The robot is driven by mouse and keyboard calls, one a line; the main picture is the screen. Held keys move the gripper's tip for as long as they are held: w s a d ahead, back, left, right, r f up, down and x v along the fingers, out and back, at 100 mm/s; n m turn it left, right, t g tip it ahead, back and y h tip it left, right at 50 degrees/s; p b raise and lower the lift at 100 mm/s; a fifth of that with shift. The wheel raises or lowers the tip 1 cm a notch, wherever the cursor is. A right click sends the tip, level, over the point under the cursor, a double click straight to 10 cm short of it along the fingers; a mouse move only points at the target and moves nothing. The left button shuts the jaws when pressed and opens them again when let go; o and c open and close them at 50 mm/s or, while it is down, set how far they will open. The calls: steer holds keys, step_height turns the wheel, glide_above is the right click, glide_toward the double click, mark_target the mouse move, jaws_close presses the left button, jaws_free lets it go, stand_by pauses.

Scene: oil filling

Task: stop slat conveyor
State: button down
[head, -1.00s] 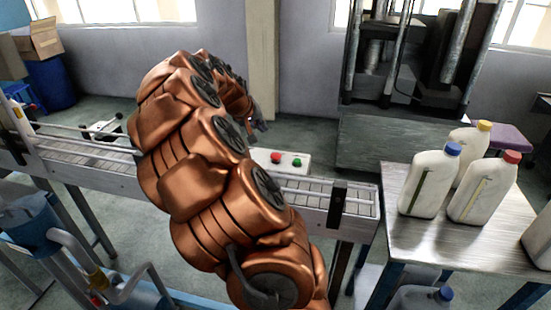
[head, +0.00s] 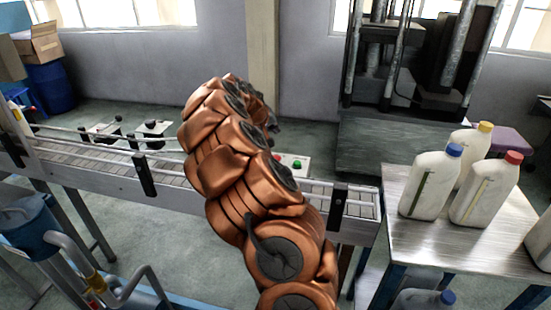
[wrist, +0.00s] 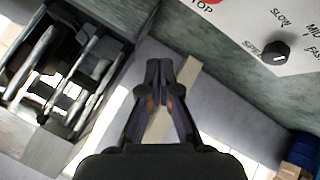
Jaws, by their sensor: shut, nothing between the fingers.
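The slat conveyor (head: 95,152) runs across the middle of the head view. Its pale control box (head: 317,166) is at the conveyor's far side, partly hidden by my arm, with a green button (head: 297,164) showing. In the wrist view the white control panel (wrist: 240,30) fills the top right, with a red button (wrist: 208,2) beside the letters "TOP" and a black speed knob (wrist: 275,53). The red button is cut by the frame's top edge. My gripper (wrist: 160,72) is shut and empty, below and left of the red button and apart from it.
A metal table (head: 450,245) with several white bottles stands at the right. A dark press-like machine (head: 400,130) stands behind the conveyor. A blue barrel (head: 50,88) and a cardboard box (head: 38,42) are at the back left.

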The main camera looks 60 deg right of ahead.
step_height(320, 180, down, 7)
steer(key=shift+f+b, duration=0.1)
steer(key=shift+b, duration=0.55)
steer(key=shift+f+b, duration=0.55)
steer(key=shift+f, duration=0.15)
steer(key=shift+f, duration=0.1)
stand_by(0.6)
steer(key=shift+f+b, duration=0.3)
steer(key=shift+b, duration=0.35)
steer(key=shift+f+b, duration=0.55)
steer(key=shift+b, duration=0.05)
stand_by(0.7)
steer(key=shift+r, duration=1)
steer(key=shift+r+p, duration=0.35)
steer(key=shift+r, duration=2.1)
